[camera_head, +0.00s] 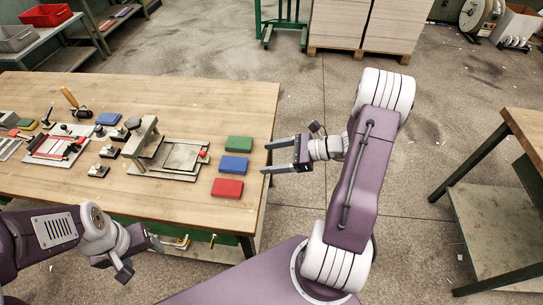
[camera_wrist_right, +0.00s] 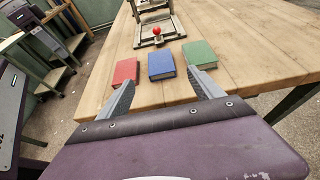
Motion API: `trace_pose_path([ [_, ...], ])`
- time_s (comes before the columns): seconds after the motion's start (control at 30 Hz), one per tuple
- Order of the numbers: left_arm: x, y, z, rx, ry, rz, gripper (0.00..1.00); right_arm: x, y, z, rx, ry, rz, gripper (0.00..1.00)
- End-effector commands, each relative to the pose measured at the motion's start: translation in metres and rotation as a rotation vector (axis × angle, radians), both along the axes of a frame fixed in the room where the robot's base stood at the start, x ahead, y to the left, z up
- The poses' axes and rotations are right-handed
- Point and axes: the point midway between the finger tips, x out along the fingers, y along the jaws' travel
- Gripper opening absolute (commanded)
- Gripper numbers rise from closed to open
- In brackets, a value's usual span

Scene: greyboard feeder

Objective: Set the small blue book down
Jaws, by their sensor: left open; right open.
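A blue book (camera_head: 233,167) lies flat near the right end of the wooden table (camera_head: 190,92), between a green book (camera_head: 239,143) and a red book (camera_head: 227,189). In the right wrist view, the blue book (camera_wrist_right: 161,66) sits ahead, between the fingertips as seen there. My right gripper (camera_head: 267,158) is open and empty, just right of the books, by the table's right edge, and apart from them. My left gripper (camera_head: 143,259) is open and empty at the table's front edge.
A metal fixture with a red knob (camera_head: 170,155) stands left of the books. Several small black-based parts and a red-railed jig (camera_head: 60,145) fill the table's left. A second table (camera_head: 525,125) stands at right. The table's back is clear.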

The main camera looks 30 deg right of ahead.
Motion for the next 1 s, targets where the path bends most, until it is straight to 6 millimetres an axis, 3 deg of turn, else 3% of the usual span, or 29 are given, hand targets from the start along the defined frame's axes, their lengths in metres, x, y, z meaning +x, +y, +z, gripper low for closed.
trace_pose_path([
  [0.1,0.000,0.000,0.000,0.000,0.000,0.000,0.66,-0.002,0.002,0.000,-0.007,0.000,0.012,0.76],
  [0.17,0.000,0.000,0.000,0.000,0.000,0.000,0.66,-0.010,0.015,-0.001,-0.053,0.004,0.084,0.76],
  [0.23,0.000,0.000,0.000,0.000,0.000,0.000,0.66,-0.036,0.046,-0.006,-0.189,0.007,0.288,0.76],
  [0.3,0.000,0.000,0.000,0.000,0.000,0.000,0.66,-0.078,0.072,-0.016,-0.412,-0.030,0.602,0.76],
  [0.4,0.000,0.000,0.000,0.000,0.000,0.000,0.66,-0.125,0.074,-0.025,-0.764,-0.178,1.069,0.76],
  [0.43,0.000,0.000,0.000,0.000,0.000,0.000,0.66,-0.132,0.070,-0.026,-0.865,-0.243,1.199,0.76],
  [0.5,0.000,0.000,0.000,0.000,0.000,0.000,0.66,-0.134,0.061,-0.022,-1.072,-0.411,1.457,0.76],
  [0.63,0.000,0.000,0.000,0.000,0.000,0.000,0.66,-0.123,0.058,-0.012,-1.298,-0.659,1.729,0.76],
  [0.93,0.000,0.000,0.001,0.000,0.000,0.000,0.66,-0.119,0.058,-0.008,-1.345,-0.718,1.785,0.76],
  [1.0,0.000,0.000,0.011,0.000,0.000,0.000,0.66,-0.119,0.058,0.002,-1.345,-0.718,1.784,0.76],
])
